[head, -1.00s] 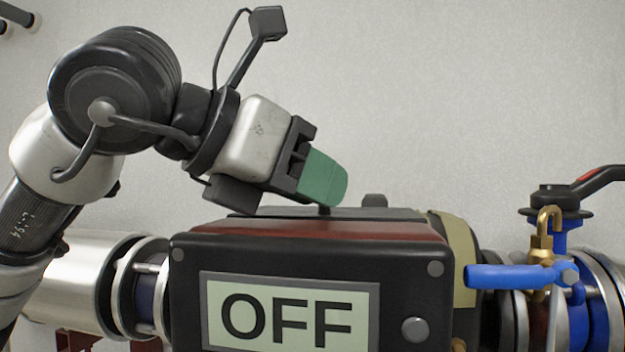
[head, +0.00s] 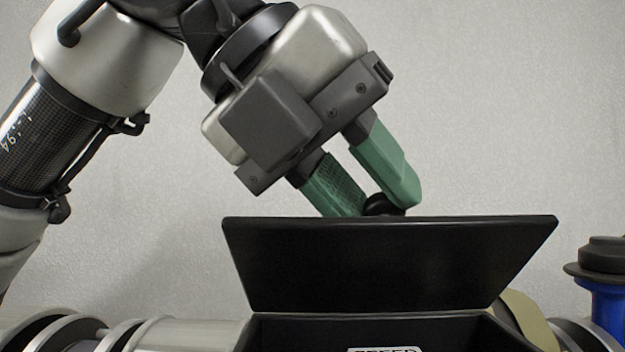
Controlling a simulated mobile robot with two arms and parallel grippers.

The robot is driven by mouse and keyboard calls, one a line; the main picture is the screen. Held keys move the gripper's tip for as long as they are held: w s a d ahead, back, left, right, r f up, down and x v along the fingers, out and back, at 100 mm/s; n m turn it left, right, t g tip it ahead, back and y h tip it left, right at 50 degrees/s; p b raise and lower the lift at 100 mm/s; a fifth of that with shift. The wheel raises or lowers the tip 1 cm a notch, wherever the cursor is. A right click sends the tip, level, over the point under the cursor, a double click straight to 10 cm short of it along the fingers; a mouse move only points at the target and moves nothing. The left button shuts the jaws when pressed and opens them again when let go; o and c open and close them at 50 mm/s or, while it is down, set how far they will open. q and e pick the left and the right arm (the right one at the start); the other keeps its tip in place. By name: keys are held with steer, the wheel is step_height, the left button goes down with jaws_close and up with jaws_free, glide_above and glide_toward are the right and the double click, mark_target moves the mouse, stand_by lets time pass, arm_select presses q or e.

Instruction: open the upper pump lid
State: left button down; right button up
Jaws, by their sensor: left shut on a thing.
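The upper pump lid (head: 385,262) is a dark panel in the middle of the head view. It is swung up and tilted above the black pump box (head: 285,328). My left gripper (head: 385,205) is behind the lid's top edge, its green fingers pointing down and shut on a round black knob (head: 383,205) there. The lower fingertips are partly hidden by the lid. Inside the box a pale label (head: 384,350) shows at the bottom edge, mostly cut off. My right gripper is not in view.
A metal pipe with flanges (head: 190,334) runs left from the box. A blue valve part with a black cap (head: 603,265) stands at the right edge. The space above the lid to the right is clear before the grey wall.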

arm_select(q)
steer(key=shift+w+r+n+g, duration=0.3)
steer(key=shift+w+r+g, duration=0.1)
steer(key=shift+w, duration=0.1)
steer(key=shift+w+r+n+g+p, duration=0.15)
steer(key=shift+w+n+g+p, duration=0.2)
steer(key=shift+w+g, duration=0.45)
steer(key=shift+w+n+g, duration=0.25)
steer(key=shift+w+g, duration=0.45)
steer(key=shift+g, duration=0.1)
steer(key=shift+w+f+n+g+h, duration=0.2)
steer(key=shift+w+n+g, duration=0.35)
steer(key=shift+w+g, duration=0.55)
steer(key=shift+w+f+n+g+h, duration=0.1)
steer(key=shift+w+f+n+g, duration=0.15)
steer(key=shift+w+n+g, duration=0.55)
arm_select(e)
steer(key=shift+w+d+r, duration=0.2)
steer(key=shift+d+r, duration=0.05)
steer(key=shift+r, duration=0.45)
arm_select(q)
steer(key=shift+w+m+g, duration=0.25)
steer(key=shift+w+g, duration=0.05)
steer(key=shift+g, duration=0.1)
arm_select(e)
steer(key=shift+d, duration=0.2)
